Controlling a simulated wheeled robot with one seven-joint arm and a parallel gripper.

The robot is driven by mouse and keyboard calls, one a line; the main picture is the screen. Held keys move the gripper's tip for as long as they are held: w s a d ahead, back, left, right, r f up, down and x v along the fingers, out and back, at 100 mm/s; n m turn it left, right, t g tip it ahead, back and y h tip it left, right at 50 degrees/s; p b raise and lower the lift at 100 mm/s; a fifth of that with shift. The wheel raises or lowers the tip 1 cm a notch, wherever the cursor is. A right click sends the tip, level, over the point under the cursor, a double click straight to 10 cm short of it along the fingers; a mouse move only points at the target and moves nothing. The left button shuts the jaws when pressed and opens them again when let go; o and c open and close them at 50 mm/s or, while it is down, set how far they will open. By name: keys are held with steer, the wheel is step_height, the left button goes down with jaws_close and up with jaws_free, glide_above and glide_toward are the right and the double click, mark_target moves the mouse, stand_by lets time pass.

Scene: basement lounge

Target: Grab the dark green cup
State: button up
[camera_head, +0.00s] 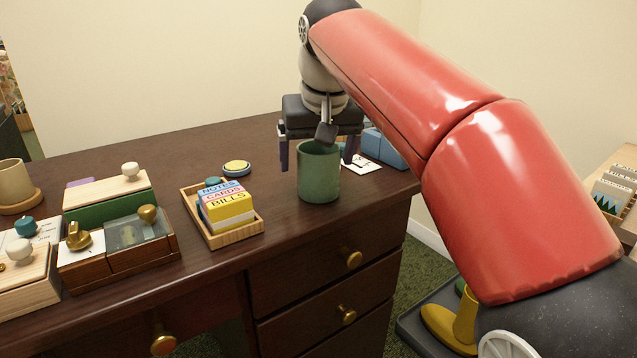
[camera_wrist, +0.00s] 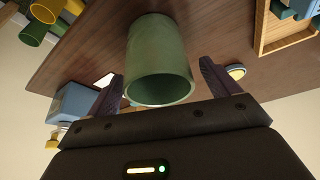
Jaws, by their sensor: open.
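The dark green cup (camera_head: 319,174) stands upright on the dark wooden desk (camera_head: 235,145), near its right end. My gripper (camera_head: 318,160) is above and behind the cup in the head view, with its fingers spread to either side of the cup's upper part. In the wrist view the green cup (camera_wrist: 158,62) shows its open rim toward the camera, between the two dark fingers of my gripper (camera_wrist: 160,85). The fingers look apart from the cup's wall. The cup's far side is hidden in the head view.
A wooden tray (camera_head: 232,240) of labelled cards stands left of the cup, with a round yellow-topped disc (camera_head: 237,168) behind it. A blue box (camera_head: 384,150) is close on the right. Several wooden boxes fill the desk's left. The desk's right edge is near.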

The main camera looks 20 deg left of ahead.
steer(key=shift+w+a+f, duration=0.1)
steer(key=shift+w+f, duration=0.15)
steer(key=shift+f, duration=0.3)
steer(key=shift+c, duration=0.5)
steer(key=shift+r, duration=0.1)
steer(key=c, duration=1.1)
